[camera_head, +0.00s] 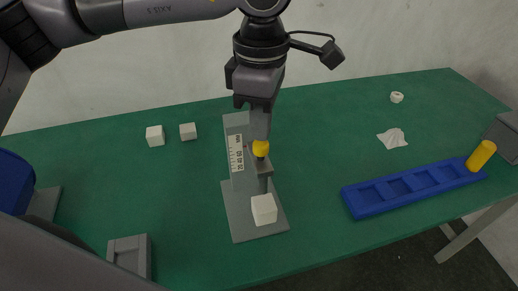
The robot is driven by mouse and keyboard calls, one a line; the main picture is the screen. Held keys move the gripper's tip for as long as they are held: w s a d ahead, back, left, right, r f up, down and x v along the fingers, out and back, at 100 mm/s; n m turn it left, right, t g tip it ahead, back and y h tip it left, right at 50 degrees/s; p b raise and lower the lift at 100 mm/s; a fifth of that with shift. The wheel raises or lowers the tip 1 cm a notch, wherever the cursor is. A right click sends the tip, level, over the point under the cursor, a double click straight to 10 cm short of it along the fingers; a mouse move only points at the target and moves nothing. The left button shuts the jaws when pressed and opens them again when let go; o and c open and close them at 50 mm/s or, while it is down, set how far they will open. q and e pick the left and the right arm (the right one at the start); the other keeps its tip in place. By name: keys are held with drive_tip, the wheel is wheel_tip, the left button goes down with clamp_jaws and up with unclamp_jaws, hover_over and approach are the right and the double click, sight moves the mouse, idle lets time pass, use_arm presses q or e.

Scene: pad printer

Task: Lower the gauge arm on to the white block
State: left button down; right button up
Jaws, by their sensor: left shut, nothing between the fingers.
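The gauge stands mid-table, with a grey base plate (240,222) and an upright bearing a white scale (236,153). Its grey gauge arm (263,166) sticks out from the upright, with a yellow knob (261,149) on top. The white block (264,209) sits on the base plate below the arm. I cannot tell whether the arm's lower end touches the block. My left gripper (260,136) points down from above, shut and empty, its fingertips right at the top of the knob. Whether they touch it is unclear. My right gripper is not in view.
Two white cubes (155,136) (188,131) lie left of the gauge. A blue tray with compartments (415,188) is at right, beside a yellow cylinder (481,155). A crumpled white piece (392,138) and a small white ring (397,97) lie behind. A grey box (130,255) is front left.

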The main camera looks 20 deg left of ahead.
sight(261, 143)
use_arm(q)
drive_tip(key=shift+f+b, duration=1)
drive_tip(key=shift+f, duration=0.25)
drive_tip(key=shift+f+b, duration=0.4)
drive_tip(key=shift+f, duration=0.05)
drive_tip(key=shift+f+b, duration=0.35)
drive_tip(key=shift+f, duration=0.2)
idle(0.8)
drive_tip(key=shift+r+p, duration=2.1)
drive_tip(key=shift+r, duration=1.55)
drive_tip(key=shift+f, duration=0.1)
